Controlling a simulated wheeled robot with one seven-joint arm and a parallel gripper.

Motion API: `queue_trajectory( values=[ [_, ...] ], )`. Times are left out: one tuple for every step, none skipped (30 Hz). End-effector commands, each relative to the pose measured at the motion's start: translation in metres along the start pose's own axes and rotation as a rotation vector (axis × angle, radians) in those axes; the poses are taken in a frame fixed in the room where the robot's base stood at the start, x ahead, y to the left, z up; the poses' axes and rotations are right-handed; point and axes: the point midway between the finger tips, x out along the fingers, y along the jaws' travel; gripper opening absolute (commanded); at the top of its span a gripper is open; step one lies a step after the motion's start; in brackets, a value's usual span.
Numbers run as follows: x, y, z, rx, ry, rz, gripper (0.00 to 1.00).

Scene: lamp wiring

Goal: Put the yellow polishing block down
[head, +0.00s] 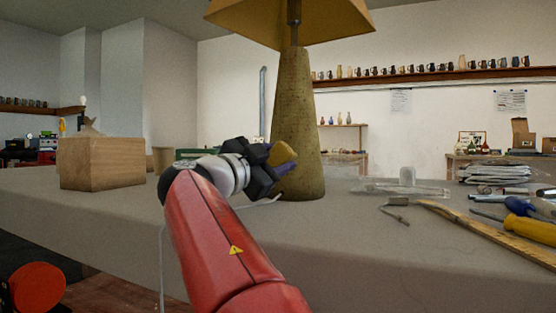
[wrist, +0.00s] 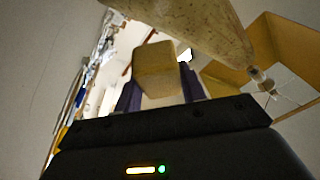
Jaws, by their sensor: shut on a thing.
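The yellow polishing block (head: 279,153) is held in my gripper (head: 284,161), close in front of the lamp's lower body in the head view. The gripper hides part of the block there. In the wrist view the block (wrist: 155,72) is a dull yellow piece gripped between two dark purple fingers. My gripper (wrist: 158,90) is shut on it. The block appears above the grey table (head: 360,230); the gap beneath it cannot be judged.
The speckled lamp body (head: 297,120) with its yellow shade (head: 290,18) stands right behind my gripper. A wooden box (head: 101,163) sits at the left. A wooden strip (head: 480,231), a cable plug (head: 397,201) and screwdrivers (head: 531,229) lie at the right. The front middle right is clear.

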Motion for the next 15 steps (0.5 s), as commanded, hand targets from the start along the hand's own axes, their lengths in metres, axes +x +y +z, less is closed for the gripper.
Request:
queue_trajectory(
  values=[
    [0.000,0.000,0.000,0.000,0.000,0.000,0.22],
    [0.000,0.000,0.000,0.000,0.000,0.000,0.22],
    [0.000,0.000,0.000,0.000,0.000,0.000,0.22],
    [0.000,0.000,0.000,0.000,0.000,0.000,0.22],
    [0.001,0.000,0.000,0.000,0.001,0.000,0.22],
    [0.003,0.000,0.001,0.000,0.001,0.001,0.22],
    [0.004,0.000,0.001,-0.001,0.002,0.001,0.22],
    [0.007,0.001,0.002,-0.001,0.003,0.002,0.22],
    [0.011,0.001,0.004,-0.001,0.003,0.002,0.22],
    [0.014,0.001,0.005,-0.001,0.003,0.002,0.22],
    [0.018,0.001,0.007,-0.001,0.004,0.002,0.22],
    [0.024,0.001,0.010,-0.002,0.004,0.002,0.22],
    [0.029,0.001,0.011,-0.002,0.005,0.003,0.22],
    [0.034,0.001,0.013,-0.001,0.004,0.002,0.22],
    [0.041,0.001,0.016,-0.002,0.005,0.003,0.22]
  ],
)
